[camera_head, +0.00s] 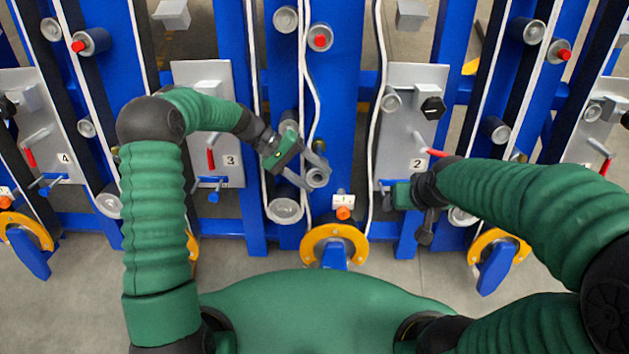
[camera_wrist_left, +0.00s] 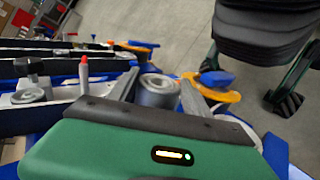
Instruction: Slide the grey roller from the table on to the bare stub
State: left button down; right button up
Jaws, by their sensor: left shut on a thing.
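My left gripper (camera_head: 317,168) is shut on the grey roller (camera_head: 318,178), in front of the middle blue post. In the left wrist view the roller (camera_wrist_left: 158,91) sits between the two fingers, its round end showing. The roller is apart from the floor, and I cannot tell whether it touches anything behind it. I cannot pick out the bare stub for certain; the left gripper and arm hide part of the post. My right gripper (camera_head: 425,232) hangs low in front of the plate marked 2, and its jaw opening is not clear. No table shows.
White belts (camera_head: 304,80) run down the blue posts beside other grey rollers (camera_head: 285,210). Plates marked 3 (camera_head: 205,75) and 2 (camera_head: 400,75) carry red-handled levers. A yellow-rimmed wheel (camera_head: 315,238) stands below the left gripper. Bare floor (camera_head: 270,261) lies in front.

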pick_arm(q)
jog(key=shift+a+r, duration=0.1)
jog(key=shift+d, duration=0.35)
jog(key=shift+a+p, duration=0.1)
jog(key=shift+p, duration=0.2)
jog(key=shift+a, duration=0.15)
jog(key=shift+d, duration=0.25)
jog(key=shift+w, duration=0.1)
